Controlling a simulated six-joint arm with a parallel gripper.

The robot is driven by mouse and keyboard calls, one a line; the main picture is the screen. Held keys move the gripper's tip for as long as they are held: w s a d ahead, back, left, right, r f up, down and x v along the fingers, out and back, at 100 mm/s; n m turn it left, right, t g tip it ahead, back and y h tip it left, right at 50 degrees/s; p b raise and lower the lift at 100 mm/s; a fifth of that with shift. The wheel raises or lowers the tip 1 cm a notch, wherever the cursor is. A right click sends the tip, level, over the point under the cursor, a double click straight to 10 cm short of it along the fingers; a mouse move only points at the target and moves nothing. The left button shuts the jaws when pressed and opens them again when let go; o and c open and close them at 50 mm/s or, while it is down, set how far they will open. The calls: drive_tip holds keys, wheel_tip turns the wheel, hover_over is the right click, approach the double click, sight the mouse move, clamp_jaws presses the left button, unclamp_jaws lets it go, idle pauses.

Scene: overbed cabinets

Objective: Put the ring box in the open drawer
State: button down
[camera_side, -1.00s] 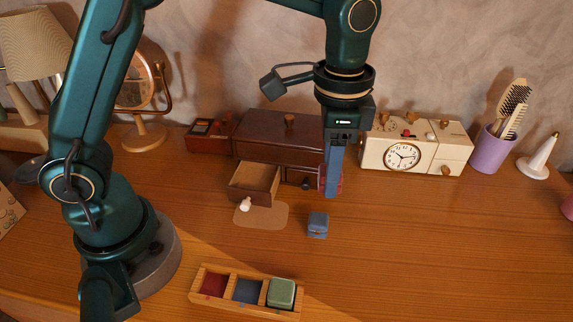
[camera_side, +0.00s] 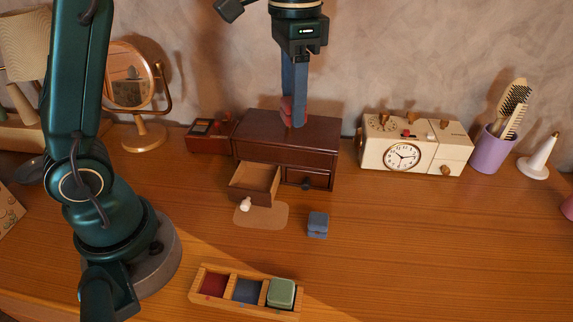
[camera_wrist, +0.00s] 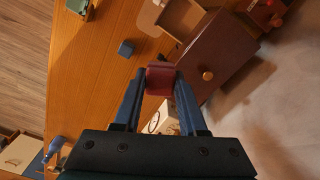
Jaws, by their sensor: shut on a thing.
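My gripper (camera_side: 294,118) points down and is shut on a small red ring box (camera_side: 286,107), which is partly hidden by a finger in the side view. The box shows clearly between the fingertips in the wrist view (camera_wrist: 160,79). It is held up, overlapping the top of the dark brown cabinet (camera_side: 265,130) in the side view; its exact height is unclear. The open drawer (camera_side: 262,178), at the cabinet's lower left, sticks out and looks empty. It also shows in the wrist view (camera_wrist: 183,17). The drawer to its right (camera_side: 307,178) is shut.
A blue box (camera_side: 317,224) lies in front of the cabinet. A wooden tray (camera_side: 194,285) at the front holds a green box (camera_side: 281,293); its red and blue compartments are empty. A cream clock cabinet (camera_side: 385,130) stands right, a mirror (camera_side: 135,80) left. The right foreground is clear.

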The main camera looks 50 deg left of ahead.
drive_tip(key=s+a+n, duration=1.1)
drive_tip(key=a+n, duration=0.1)
drive_tip(key=a, duration=0.3)
approach(253, 179)
drive_tip(key=d+f, duration=0.1)
drive_tip(key=s+d+f, duration=0.1)
drive_tip(key=d, duration=0.1)
drive_tip(key=shift+s+f, duration=0.2)
drive_tip(key=shift+s, duration=0.1)
drive_tip(key=shift+f, duration=2)
drive_tip(key=shift+f, duration=0.15)
drive_tip(key=c, duration=0.7)
unclamp_jaws()
drive_tip(key=shift+c, duration=0.2)
